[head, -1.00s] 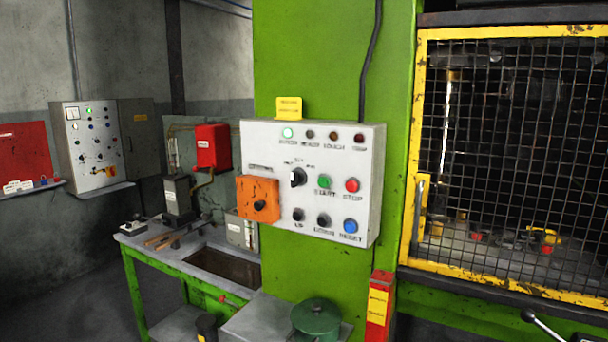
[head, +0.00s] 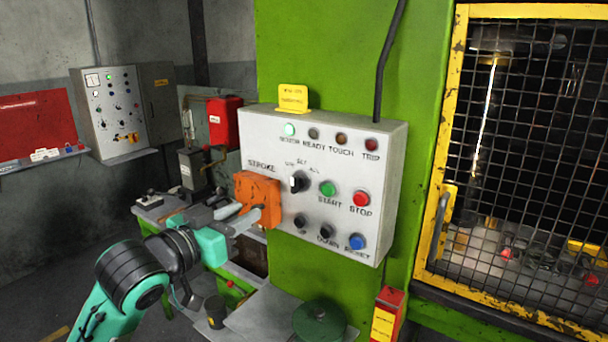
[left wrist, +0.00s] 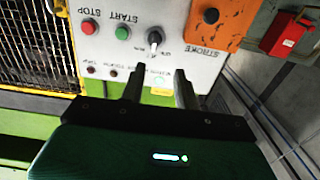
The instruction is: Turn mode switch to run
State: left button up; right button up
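The mode switch (head: 298,182) is a black rotary knob with a pale pointer mark on the white control panel (head: 262,132). Small position labels sit above it, too blurred to read surely; the pointer looks roughly upward. In the left wrist view, which is upside down, the switch (left wrist: 154,38) lies just beyond the fingertips, near the middle. My left gripper (head: 250,212) is in front of the orange stroke box (head: 257,188), left of and below the switch. In the left wrist view its two fingers (left wrist: 160,70) are apart with nothing between them. My right gripper is not in view.
Green start (head: 327,189) and red stop (head: 361,199) buttons sit right of the switch. Black buttons and a blue reset button (head: 356,242) lie below. The orange box stands out from the panel. A mesh guard (head: 530,130) is at right, a bench at lower left.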

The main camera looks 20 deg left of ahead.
pick_arm(q)
jog(key=r, duration=0.1)
jog(key=p, duration=0.5)
send_near(292, 181)
jog(key=x, duration=0.7)
jog(key=shift+w+d+f, duration=0.15)
jog(key=shift+w+d, duration=0.15)
jog(key=shift+w, duration=0.35)
grip_shut()
